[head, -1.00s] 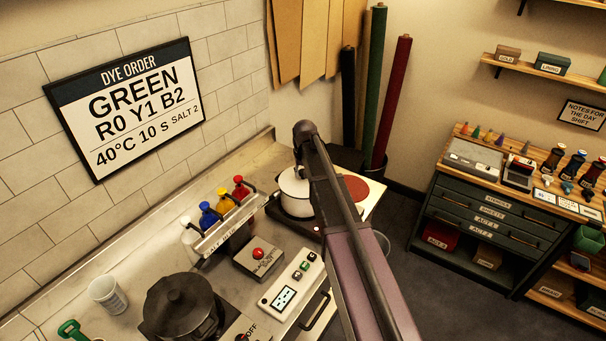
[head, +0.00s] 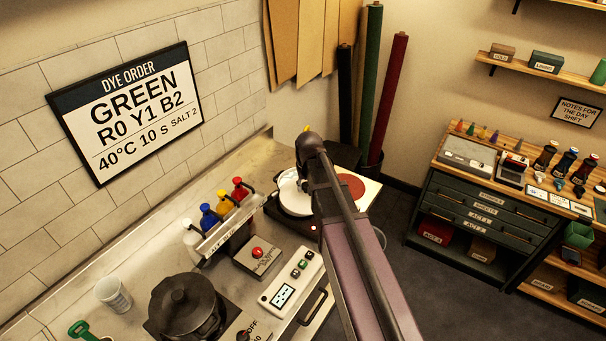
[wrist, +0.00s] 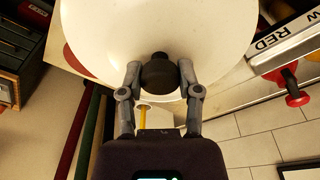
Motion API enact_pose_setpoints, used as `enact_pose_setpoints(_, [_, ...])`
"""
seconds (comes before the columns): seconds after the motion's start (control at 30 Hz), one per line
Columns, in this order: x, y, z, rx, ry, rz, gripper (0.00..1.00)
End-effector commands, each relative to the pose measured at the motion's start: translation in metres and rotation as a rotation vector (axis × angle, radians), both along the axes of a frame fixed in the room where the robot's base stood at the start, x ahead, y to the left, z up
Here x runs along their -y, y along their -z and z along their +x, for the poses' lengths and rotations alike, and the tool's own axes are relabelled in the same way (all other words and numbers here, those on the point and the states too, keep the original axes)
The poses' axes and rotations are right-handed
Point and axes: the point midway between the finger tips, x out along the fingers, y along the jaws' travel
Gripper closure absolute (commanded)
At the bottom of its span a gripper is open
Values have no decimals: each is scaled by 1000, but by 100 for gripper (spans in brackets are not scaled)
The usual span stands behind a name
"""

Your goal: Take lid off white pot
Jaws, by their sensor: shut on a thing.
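The white pot (head: 291,204) stands on a dark hotplate at the back of the counter in the head view, partly hidden by my arm. Its white lid (wrist: 105,35) fills the top of the wrist view, with a round black knob (wrist: 159,72) in its middle. My gripper (wrist: 160,78) is shut on the black knob, one finger on each side. In the head view my wrist is over the pot. The lid hides the pot in the wrist view, so I cannot tell whether the lid is clear of the rim.
A red disc (head: 352,187) lies right beside the pot. A rack of red, yellow, blue and white bottles (head: 222,208) stands to its left. A dark lidded pot (head: 184,305) is nearer. Tall fabric rolls (head: 388,95) stand behind. Bare counter lies along the wall.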

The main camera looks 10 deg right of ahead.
Motion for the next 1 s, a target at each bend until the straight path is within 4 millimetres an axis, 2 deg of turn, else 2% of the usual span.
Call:
enact_pose_setpoints(0.03, [-1,-2,-14,0,-1,0,100])
enact_pose_setpoints(0.1, [-1,-3,-24,0,-1,0,100])
enact_pose_setpoints(0.3, [-1,-4,-42,0,0,0,100])
enact_pose_setpoints(1.0, [-1,-5,-47,0,0,0,100])
